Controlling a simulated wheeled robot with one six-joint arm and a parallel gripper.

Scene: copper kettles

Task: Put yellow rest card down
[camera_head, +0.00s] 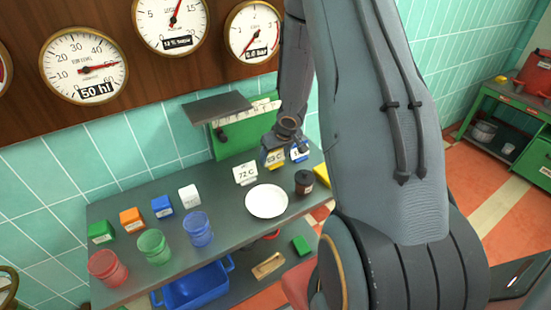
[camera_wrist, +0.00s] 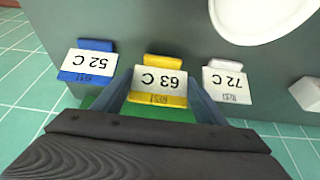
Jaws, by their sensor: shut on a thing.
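The yellow rest card (camera_wrist: 158,99), marked 63 C, sits between the two fingers of my gripper (camera_wrist: 160,80) in the wrist view. My gripper is shut on it. In the head view the yellow card (camera_head: 275,161) shows under my gripper (camera_head: 277,148), at the back of the grey table, between the white 72 C card (camera_head: 245,173) and the blue card (camera_head: 299,155). In the wrist view the blue 52 C card (camera_wrist: 88,62) is on the left and the white 72 C card (camera_wrist: 228,80) on the right. Whether the yellow card's base touches the table I cannot tell.
A white plate (camera_head: 267,201) lies in front of the cards, with a dark jar (camera_head: 304,182) to its right. A green rack (camera_head: 240,137) stands behind. Several coloured cups and small boxes fill the table's left side. Bare grey tabletop (camera_wrist: 150,25) lies beyond the cards in the wrist view.

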